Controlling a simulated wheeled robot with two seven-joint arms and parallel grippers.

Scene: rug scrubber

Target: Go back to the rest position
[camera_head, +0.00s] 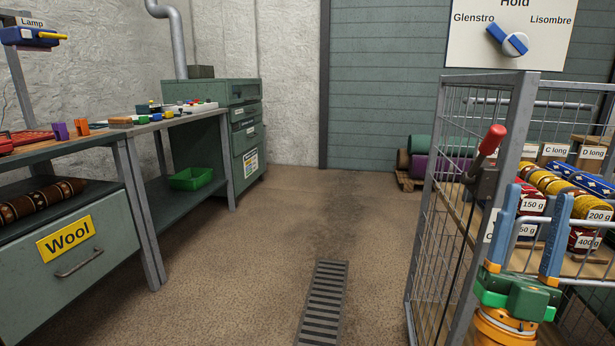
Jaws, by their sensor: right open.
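My right gripper (538,200) is at the lower right, with two upright blue fingers on a green body above an orange wrist. My left gripper is not in view.
A red-handled lever (491,140) stands at the trolley's near post. A workbench with a Wool drawer (66,242) lines the left. The floor between, with a drain grate (325,300), is clear.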

